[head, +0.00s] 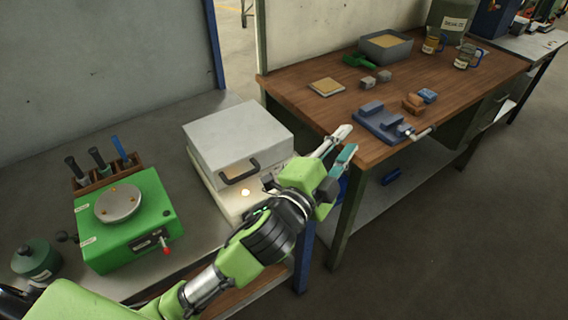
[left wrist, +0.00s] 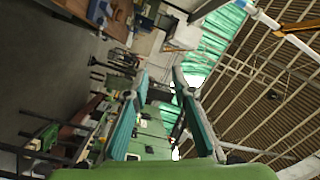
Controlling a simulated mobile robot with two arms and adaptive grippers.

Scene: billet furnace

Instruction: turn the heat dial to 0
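The furnace (head: 236,141) is a pale box with a dark front handle, standing on the grey bench. A small glowing spot (head: 244,192) shows low on its front. I cannot make out the heat dial; my left arm covers the furnace's lower right front. My left gripper (head: 341,146) is in front of and to the right of the furnace, pointing away to the upper right. Its fingers are apart with nothing between them, as the left wrist view (left wrist: 160,82) also shows. My right gripper is not in view.
A green machine (head: 128,230) with a round plate stands left of the furnace, before a tool rack (head: 104,172). A wooden table (head: 300,98) at the right holds a blue vise (head: 383,122), a grey bin (head: 386,47) and small blocks. Floor at the lower right is clear.

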